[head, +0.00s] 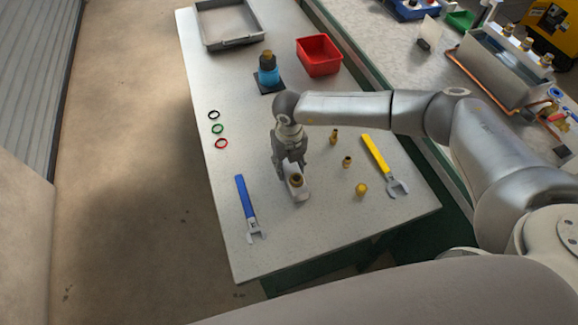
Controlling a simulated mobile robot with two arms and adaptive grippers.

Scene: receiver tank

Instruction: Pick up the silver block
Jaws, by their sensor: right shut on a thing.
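The gripper and wrist hide the block's back part. I cannot tell whether the block touches the table or is slightly above it. My left gripper is not in view.
On the table (310,235) lie a blue wrench (246,205), a yellow wrench (378,158), several brass fittings (347,161) and three rings (218,129). A blue bottle (268,72), red bin (319,55) and grey tray (229,25) stand farther back. The front is clear.

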